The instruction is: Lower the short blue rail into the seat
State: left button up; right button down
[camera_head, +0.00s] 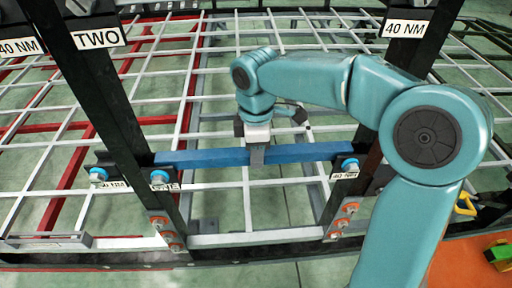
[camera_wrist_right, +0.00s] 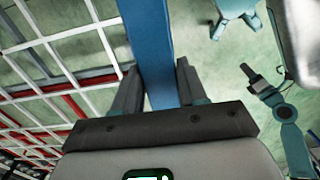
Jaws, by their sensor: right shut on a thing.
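The short blue rail (camera_head: 210,157) lies level across the gap between two dark uprights in the head view. Its left end is at the left upright (camera_head: 115,100) and its right end is near the right upright (camera_head: 365,150). My right gripper (camera_head: 257,155) is shut on the rail near its middle, from above. In the right wrist view the blue rail (camera_wrist_right: 150,45) runs between the two fingers of the right gripper (camera_wrist_right: 160,88). Whether the rail's ends rest in the seat is hard to tell. My left gripper is not in the head view.
Blue-headed bolts (camera_head: 159,177) sit on brackets beside both uprights, with "40 NM" labels. A white and red grid frame (camera_head: 60,140) spreads behind. A green and yellow object (camera_head: 499,254) lies on an orange surface at lower right.

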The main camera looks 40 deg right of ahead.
jog(key=shift+s, duration=0.1)
jog(key=shift+f, duration=0.1)
dwell(0.4)
jog(key=shift+f, duration=0.2)
jog(key=c, duration=0.5)
grip_release()
notch_tip(320, 180, up, 8)
jog(key=shift+f, duration=0.2)
